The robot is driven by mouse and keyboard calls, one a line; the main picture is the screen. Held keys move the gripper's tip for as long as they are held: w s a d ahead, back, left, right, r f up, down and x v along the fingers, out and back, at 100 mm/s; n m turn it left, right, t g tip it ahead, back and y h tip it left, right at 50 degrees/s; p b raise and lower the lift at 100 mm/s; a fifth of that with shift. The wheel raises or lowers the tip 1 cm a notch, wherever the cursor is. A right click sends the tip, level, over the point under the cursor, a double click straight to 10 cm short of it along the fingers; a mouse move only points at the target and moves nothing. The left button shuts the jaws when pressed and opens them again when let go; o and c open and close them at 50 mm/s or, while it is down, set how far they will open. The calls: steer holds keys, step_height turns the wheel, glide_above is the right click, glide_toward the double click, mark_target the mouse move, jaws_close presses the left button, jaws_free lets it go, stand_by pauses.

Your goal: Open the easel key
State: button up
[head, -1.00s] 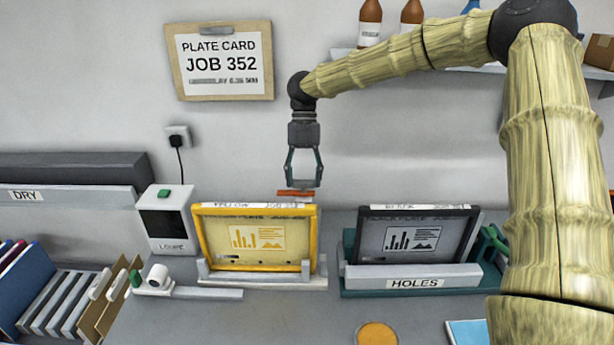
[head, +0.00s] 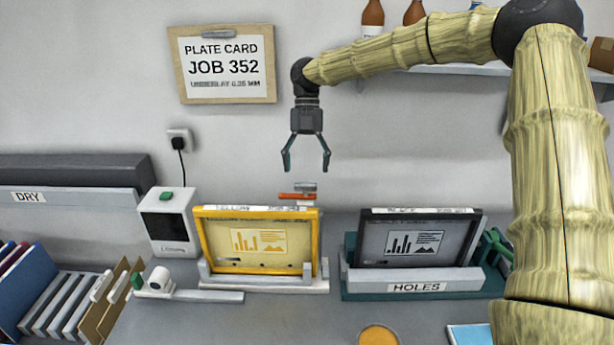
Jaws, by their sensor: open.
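A small orange-red bar (head: 297,196) with a grey block (head: 305,187) above it shows just behind the top edge of the yellow plate frame (head: 318,245). It looks like the easel key, and the bar lies roughly level. The yellow frame stands tilted back on a white easel (head: 265,283), which hides what is below the bar. My gripper (head: 306,169) hangs pointing down above the bar. Its two fingers are spread wide and empty, with a visible gap between the fingertips and the grey block.
A black plate frame (head: 476,240) stands in a teal holder marked HOLES to the right. A white loupe box (head: 168,224) is to the left. A wall shelf (head: 470,69) with bottles runs behind my arm. The wall around my gripper is clear.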

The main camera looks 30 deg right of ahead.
steer(key=v, duration=0.8)
steer(key=shift+d+f, duration=0.1)
steer(key=shift+d, duration=0.05)
